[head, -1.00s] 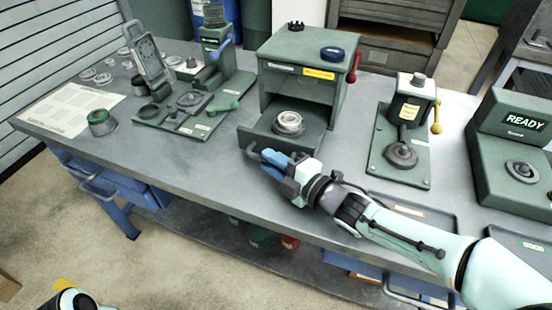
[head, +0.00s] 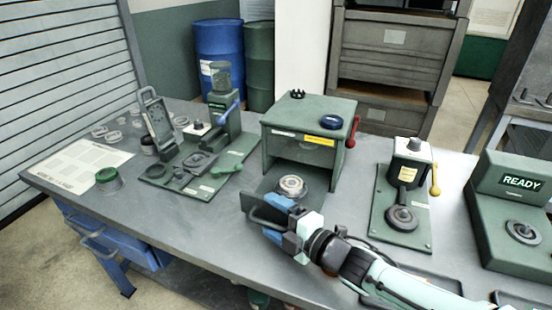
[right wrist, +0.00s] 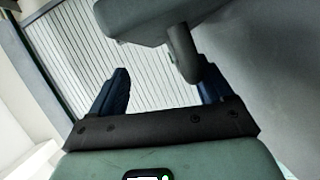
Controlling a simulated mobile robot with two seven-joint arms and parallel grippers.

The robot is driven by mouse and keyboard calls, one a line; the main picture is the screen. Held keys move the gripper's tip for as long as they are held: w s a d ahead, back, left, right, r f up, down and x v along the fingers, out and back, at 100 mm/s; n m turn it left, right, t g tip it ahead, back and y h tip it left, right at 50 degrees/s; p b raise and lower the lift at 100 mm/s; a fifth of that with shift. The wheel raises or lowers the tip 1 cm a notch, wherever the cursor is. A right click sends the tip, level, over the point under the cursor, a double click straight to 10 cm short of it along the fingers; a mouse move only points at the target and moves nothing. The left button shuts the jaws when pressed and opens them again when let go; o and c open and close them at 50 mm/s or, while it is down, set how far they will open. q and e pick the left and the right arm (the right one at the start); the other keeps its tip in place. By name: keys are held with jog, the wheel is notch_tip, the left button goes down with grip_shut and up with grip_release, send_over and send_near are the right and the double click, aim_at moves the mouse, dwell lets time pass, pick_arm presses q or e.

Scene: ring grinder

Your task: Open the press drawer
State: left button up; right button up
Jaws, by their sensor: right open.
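The green press (head: 307,118) stands in the middle of the bench. Its drawer (head: 262,189) sticks out at the front, holding a round metal part (head: 291,187). The drawer's dark curved handle (head: 258,217) is at its front edge. My right gripper (head: 270,219) is open at the handle, with its blue fingers close to it. In the right wrist view the handle (right wrist: 183,55) hangs between the two spread fingers (right wrist: 163,88), nearer the right one. I cannot tell whether it touches them. My left gripper is out of view.
A stand with a yellow-knobbed lever (head: 405,190) and a green READY unit (head: 515,200) stand to the right. A green fixture (head: 200,160), a green-rimmed cup (head: 109,180) and a paper sheet (head: 75,167) lie left. Bare bench lies left of the drawer.

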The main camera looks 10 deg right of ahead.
jog(key=o, duration=0.4)
jog(key=r+p, duration=0.3)
jog(key=r, duration=0.7)
jog(key=shift+a+r, duration=0.1)
jog(key=shift+a, duration=0.1)
jog(key=shift+c, duration=0.2)
jog(key=r+p, duration=0.1)
jog(key=r, duration=0.1)
jog(key=s+r+p, duration=0.1)
jog(key=r, duration=0.1)
jog(key=c, duration=0.7)
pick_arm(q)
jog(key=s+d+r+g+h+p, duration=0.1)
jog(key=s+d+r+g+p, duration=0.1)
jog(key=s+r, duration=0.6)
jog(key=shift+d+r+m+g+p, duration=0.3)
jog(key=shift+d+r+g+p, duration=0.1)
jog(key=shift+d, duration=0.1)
pick_arm(e)
jog(key=shift+o, duration=0.2)
jog(key=r, duration=0.3)
jog(key=shift+w+d+r, duration=0.1)
jog(key=shift+w+d, duration=0.05)
jog(key=shift+w, duration=0.15)
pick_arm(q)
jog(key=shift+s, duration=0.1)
